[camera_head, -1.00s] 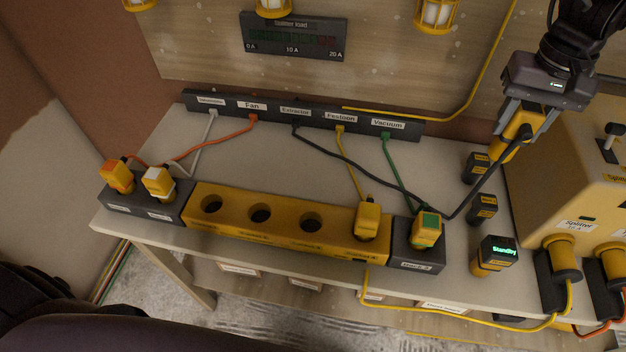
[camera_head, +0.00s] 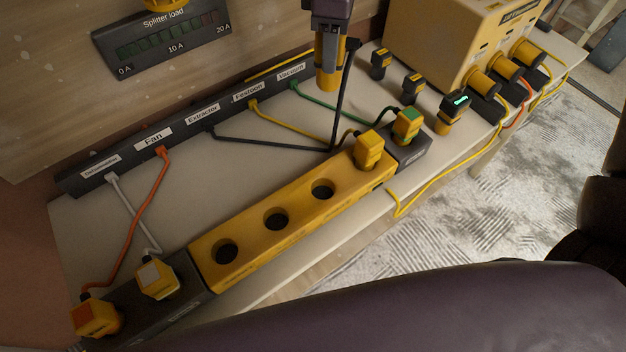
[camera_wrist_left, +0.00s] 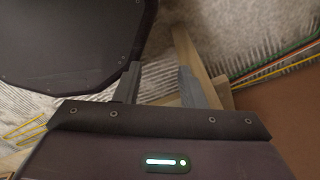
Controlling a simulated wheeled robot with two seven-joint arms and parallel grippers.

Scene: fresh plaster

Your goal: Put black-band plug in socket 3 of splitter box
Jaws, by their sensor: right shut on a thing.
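The splitter box (camera_head: 300,232) is a long yellow block on the bench in the head view, with three empty round sockets. Its far right position holds a yellow plug (camera_head: 368,152); socket labels are too small to read. The third hole from the left (camera_head: 322,189) is empty. My right gripper (camera_head: 328,62) is shut on a yellow plug (camera_head: 328,78), held upright above the rear of the bench, behind the box and apart from it. A black cable runs from this plug to the Extractor label; its band cannot be made out. My left gripper (camera_wrist_left: 160,78) is open and empty in the left wrist view.
A dark block with a green-topped plug (camera_head: 408,122) stands right of the splitter box; another with two plugs (camera_head: 155,278) stands left. Several cables cross the bench behind. Small black-and-yellow units and a large yellow box (camera_head: 445,40) stand at right.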

